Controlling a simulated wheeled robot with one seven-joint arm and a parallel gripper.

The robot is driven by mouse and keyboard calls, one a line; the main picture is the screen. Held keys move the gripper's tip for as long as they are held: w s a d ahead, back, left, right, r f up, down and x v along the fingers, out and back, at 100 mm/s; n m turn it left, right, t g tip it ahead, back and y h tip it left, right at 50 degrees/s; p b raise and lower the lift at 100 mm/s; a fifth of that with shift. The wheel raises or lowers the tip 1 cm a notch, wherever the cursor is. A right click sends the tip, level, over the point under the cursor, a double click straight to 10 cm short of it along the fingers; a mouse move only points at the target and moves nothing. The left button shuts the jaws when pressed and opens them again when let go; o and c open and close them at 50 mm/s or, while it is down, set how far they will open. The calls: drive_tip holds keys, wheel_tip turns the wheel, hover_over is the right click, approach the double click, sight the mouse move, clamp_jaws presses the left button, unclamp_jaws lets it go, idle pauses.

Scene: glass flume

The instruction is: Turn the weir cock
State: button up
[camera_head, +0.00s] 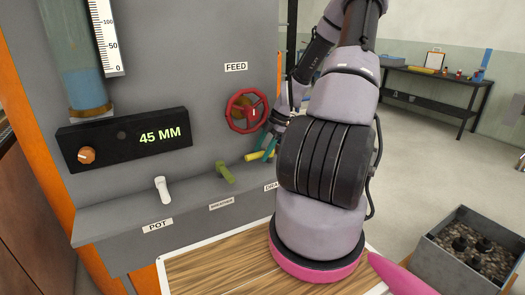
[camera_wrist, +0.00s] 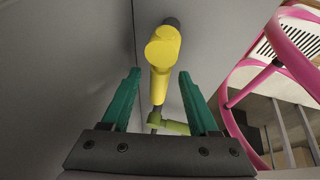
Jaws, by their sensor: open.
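Three cocks stick out of the grey panel's ledge in the head view: a white one (camera_head: 162,189) over a POT label, a green one (camera_head: 225,172) over a small label I cannot read clearly, and a yellow one (camera_head: 255,156) over a partly hidden label starting "DRA". I cannot tell from the labels which is the weir cock. My gripper (camera_wrist: 160,73) has teal fingers, open, at the yellow cock. In the wrist view the yellow cock (camera_wrist: 160,62) shows between the fingers, with clear gaps either side. The green cock (camera_wrist: 172,127) shows beyond it, lower down.
A red handwheel (camera_head: 247,111) under a FEED label sits just above the yellow cock, close to my wrist. A black box (camera_head: 122,138) reads 45 MM and has an orange knob (camera_head: 87,155). A grey bin (camera_head: 470,250) stands at lower right.

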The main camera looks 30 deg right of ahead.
clamp_jaws()
idle(1.3)
